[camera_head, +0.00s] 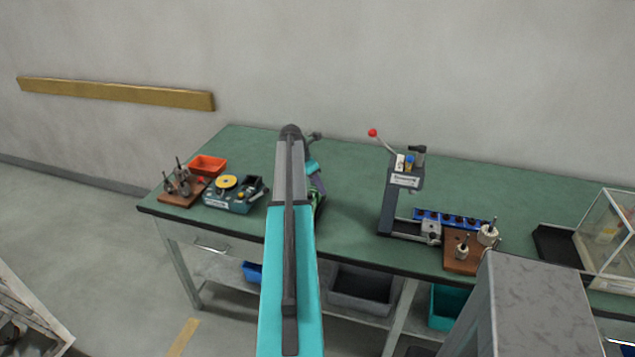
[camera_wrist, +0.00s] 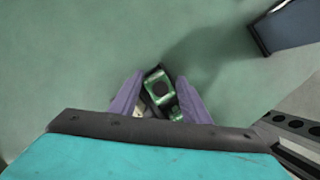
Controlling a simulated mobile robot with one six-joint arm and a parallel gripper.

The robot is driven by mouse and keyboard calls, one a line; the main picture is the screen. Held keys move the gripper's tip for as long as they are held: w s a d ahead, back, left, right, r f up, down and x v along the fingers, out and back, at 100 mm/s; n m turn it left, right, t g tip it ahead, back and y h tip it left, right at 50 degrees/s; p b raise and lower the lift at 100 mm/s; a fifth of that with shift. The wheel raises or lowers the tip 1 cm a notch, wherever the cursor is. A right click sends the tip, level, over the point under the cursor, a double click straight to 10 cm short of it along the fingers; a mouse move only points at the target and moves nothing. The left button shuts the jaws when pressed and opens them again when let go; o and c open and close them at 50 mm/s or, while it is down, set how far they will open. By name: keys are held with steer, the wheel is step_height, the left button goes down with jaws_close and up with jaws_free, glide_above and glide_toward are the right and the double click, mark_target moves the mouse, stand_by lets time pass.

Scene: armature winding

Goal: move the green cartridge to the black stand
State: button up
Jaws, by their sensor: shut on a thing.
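My gripper (camera_wrist: 160,98) has purple fingers, shut on the green cartridge (camera_wrist: 158,88), which has a dark round hole in its top face. In the head view a bit of green (camera_head: 319,203) shows beside my arm, and the arm hides most of the gripper. The cartridge is over the green table; its height above the top is hard to tell. A dark upright stand with a red-knobbed lever (camera_head: 389,205) stands right of my gripper, apart from it. I cannot tell for sure that this is the black stand.
A teal-based device with a yellow disc (camera_head: 232,200), an orange tray (camera_head: 208,165) and a wooden block with metal parts (camera_head: 180,200) stand at left. A blue rack (camera_head: 465,222), a brown board (camera_head: 458,263) and a clear case (camera_head: 610,235) are at right. The back of the green table (camera_head: 350,155) is clear.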

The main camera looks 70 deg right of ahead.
steer(key=shift+f, duration=0.5)
stand_by(0.6)
steer(key=o, duration=1.2)
steer(key=shift+r, duration=0.1)
steer(key=shift+r+p, duration=1.35)
steer(key=shift+r, duration=0.8)
steer(key=shift+r, duration=0.1)
steer(key=b+v, duration=0.4)
steer(key=v, duration=0.9)
steer(key=shift+w+a+r, duration=0.15)
steer(key=shift+r, duration=0.1)
